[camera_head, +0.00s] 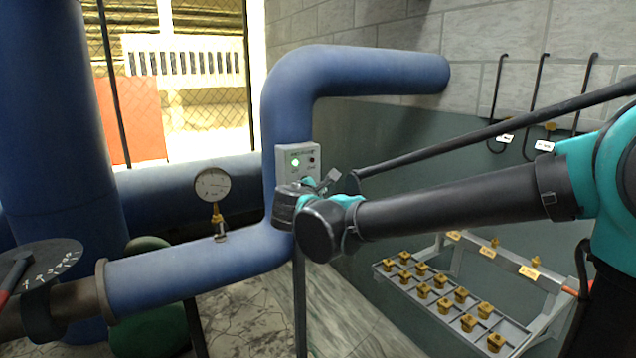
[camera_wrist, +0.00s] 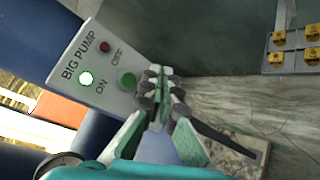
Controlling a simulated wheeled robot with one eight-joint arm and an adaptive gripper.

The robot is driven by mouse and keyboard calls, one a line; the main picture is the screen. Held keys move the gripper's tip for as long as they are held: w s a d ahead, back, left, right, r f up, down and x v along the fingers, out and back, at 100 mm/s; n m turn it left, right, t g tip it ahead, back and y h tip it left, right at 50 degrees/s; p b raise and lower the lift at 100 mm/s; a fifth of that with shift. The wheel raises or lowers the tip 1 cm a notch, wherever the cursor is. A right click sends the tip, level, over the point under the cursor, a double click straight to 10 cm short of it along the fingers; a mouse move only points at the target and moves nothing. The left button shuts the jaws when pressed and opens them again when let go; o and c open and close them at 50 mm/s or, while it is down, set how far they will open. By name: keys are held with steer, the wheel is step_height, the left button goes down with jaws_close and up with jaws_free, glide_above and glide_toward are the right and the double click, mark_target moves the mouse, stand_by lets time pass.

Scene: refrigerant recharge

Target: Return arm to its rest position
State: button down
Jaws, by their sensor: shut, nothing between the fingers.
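My gripper (camera_wrist: 160,95) is shut and empty in the wrist view, its fingertips close to the lower right of the BIG PUMP control box (camera_wrist: 88,75). I cannot tell whether they touch the box. In the head view my arm (camera_head: 450,207) reaches from the right edge to the middle, its end just below the same grey box (camera_head: 298,160). The fingertips are mostly hidden there behind my wrist. On the box the ON lamp (camera_wrist: 86,79) glows green. A green button (camera_wrist: 127,81) and a dark red lamp or button (camera_wrist: 105,46) also show.
A thick blue pipe (camera_head: 283,95) stands behind the box. A pressure gauge (camera_head: 213,185) stands on the lower pipe at left. A rack (camera_head: 470,338) with several brass fittings lies below my arm. Hoses (camera_head: 540,90) hang on the wall at upper right.

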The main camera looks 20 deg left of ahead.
steer(key=d+f+m+g+h, duration=0.15)
steer(key=d+f+m, duration=0.3)
steer(key=d, duration=0.55)
steer(key=w+d+f+m+g+h, duration=0.1)
steer(key=d+f+m+g, duration=0.2)
steer(key=d+f, duration=0.5)
steer(key=d+f+m+g+h, duration=0.2)
steer(key=d+f+m, duration=0.2)
steer(key=d, duration=0.8)
steer(key=s+d+f+m+g+y, duration=0.3)
steer(key=s+d+f+m+g, duration=0.1)
steer(key=s+d+f+m, duration=1)
steer(key=s+f, duration=0.1)
steer(key=s, duration=0.2)
steer(key=shift+s+d+g, duration=0.2)
steer(key=shift+s+g, duration=0.15)
steer(key=shift+s, duration=0.05)
